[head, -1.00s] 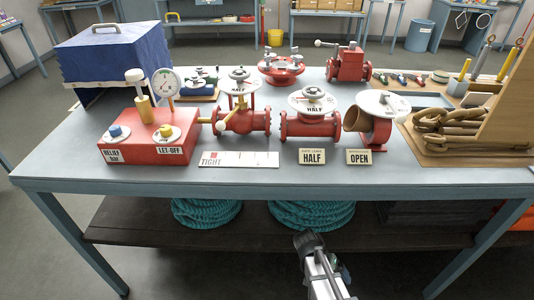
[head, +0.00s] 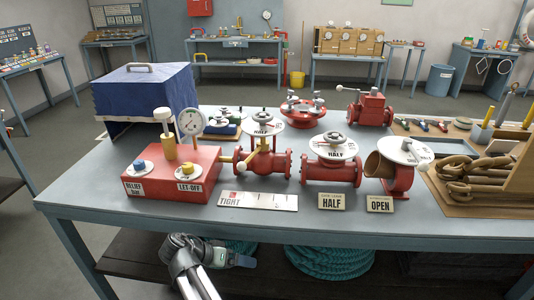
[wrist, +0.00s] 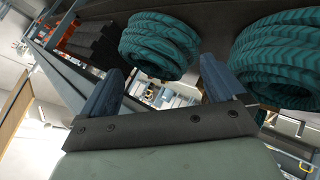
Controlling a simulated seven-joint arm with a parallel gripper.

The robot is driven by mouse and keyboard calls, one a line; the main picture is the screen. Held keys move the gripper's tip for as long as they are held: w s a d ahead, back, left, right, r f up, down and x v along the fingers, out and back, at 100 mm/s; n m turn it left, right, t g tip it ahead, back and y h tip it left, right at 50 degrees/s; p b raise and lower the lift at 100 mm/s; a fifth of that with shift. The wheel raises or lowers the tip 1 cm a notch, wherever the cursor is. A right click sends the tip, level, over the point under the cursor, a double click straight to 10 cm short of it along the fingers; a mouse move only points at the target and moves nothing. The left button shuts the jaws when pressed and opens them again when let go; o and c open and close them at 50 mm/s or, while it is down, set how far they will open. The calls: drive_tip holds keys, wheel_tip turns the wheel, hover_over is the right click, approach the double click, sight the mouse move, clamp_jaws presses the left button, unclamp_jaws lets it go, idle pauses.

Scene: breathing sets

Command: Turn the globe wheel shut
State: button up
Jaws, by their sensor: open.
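Three red valves stand in a row on the workbench in the head view. The left valve (head: 263,160) has a grey handwheel over a white dial marked HALF, and joins the red pump box. The middle valve (head: 331,172) has a grey handwheel (head: 336,140) on a white HALF dial. The right valve (head: 392,176) has a round open mouth and a white dial (head: 404,150). I cannot tell which is the globe valve. My gripper (wrist: 160,85) is open and empty in the wrist view, pointing towards the under-bench area; my arm is low before the bench.
The red box (head: 172,178) carries a gauge, a plunger and two knobs. Cards reading TIGHT, HALF (head: 332,201) and OPEN (head: 380,203) lie along the front. Teal hose coils (wrist: 160,45) sit on the lower shelf.

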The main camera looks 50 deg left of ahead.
drive_tip(key=s+a+r+m+t+y, duration=0.1)
drive_tip(key=s+a+r+y, duration=0.2)
drive_tip(key=s+a+r, duration=0.5)
drive_tip(key=s+a+r+t+y, duration=0.1)
drive_tip(key=s+a+r+y, duration=0.15)
drive_tip(key=s+r, duration=0.85)
drive_tip(key=m+t+h, duration=0.3)
drive_tip(key=m+t, duration=0.3)
drive_tip(key=t, duration=0.1)
approach(267, 113)
drive_tip(key=w, duration=1)
drive_tip(key=shift+d+f, duration=0.1)
drive_tip(key=shift+c, duration=0.2)
drive_tip(key=c, duration=0.9)
